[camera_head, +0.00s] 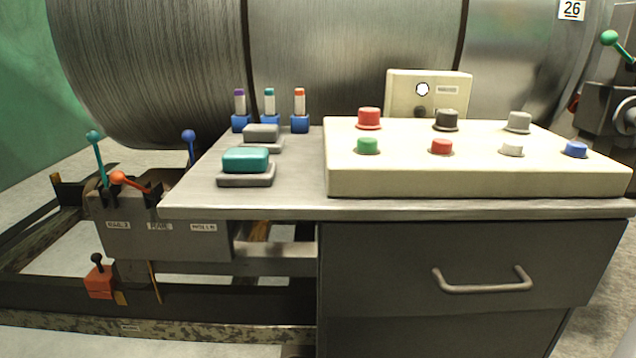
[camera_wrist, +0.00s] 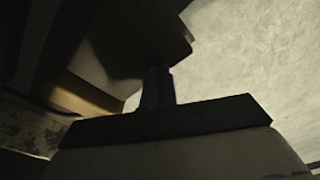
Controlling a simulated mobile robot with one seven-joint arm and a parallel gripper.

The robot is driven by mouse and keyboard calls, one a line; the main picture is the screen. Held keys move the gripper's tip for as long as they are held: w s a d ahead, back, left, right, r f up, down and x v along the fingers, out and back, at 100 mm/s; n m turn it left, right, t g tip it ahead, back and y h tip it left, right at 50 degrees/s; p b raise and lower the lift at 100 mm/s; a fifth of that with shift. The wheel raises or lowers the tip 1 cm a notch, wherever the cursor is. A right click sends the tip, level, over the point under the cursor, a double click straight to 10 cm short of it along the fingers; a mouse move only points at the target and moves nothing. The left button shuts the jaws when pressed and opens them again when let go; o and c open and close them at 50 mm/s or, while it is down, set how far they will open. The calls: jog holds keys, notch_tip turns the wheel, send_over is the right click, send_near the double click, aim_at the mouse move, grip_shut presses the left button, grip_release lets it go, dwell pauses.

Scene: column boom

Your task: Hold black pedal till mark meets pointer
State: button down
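The wrist view is dark. My gripper (camera_wrist: 157,88) shows there as a narrow dark post rising from the middle of a dark bar, its fingers together. Its tip meets or is hidden by a dark block (camera_wrist: 110,40) at upper left, which may be the black pedal. I cannot tell whether they touch. In the head view neither my gripper nor a clear black pedal shows. The large grey drum (camera_head: 350,50) fills the back, with dark bands around it. I cannot make out the mark or the pointer.
A desk (camera_head: 290,190) carries a cream button panel (camera_head: 470,182), a teal block (camera_head: 246,160) and a grey block (camera_head: 262,132). A drawer handle (camera_head: 482,284) sticks out in front. A lever box (camera_head: 165,240) and an orange box with a black knob (camera_head: 99,283) stand at left.

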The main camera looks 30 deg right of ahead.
jog(key=shift+g, duration=0.4)
jog(key=s+f, duration=0.1)
jog(key=s+d, duration=0.1)
jog(key=s, duration=0.1)
jog(key=s+d+f, duration=0.1)
jog(key=shift+s+d+f, duration=0.15)
jog(key=shift+s+f, duration=0.1)
jog(key=shift+f, duration=0.1)
jog(key=shift+s+r+p, duration=0.1)
jog(key=shift+r+p, duration=0.85)
jog(key=shift+p, duration=0.3)
jog(key=r+p, duration=0.4)
jog(key=shift+w, duration=0.2)
jog(key=shift+w, duration=0.15)
jog(key=shift+r, duration=0.1)
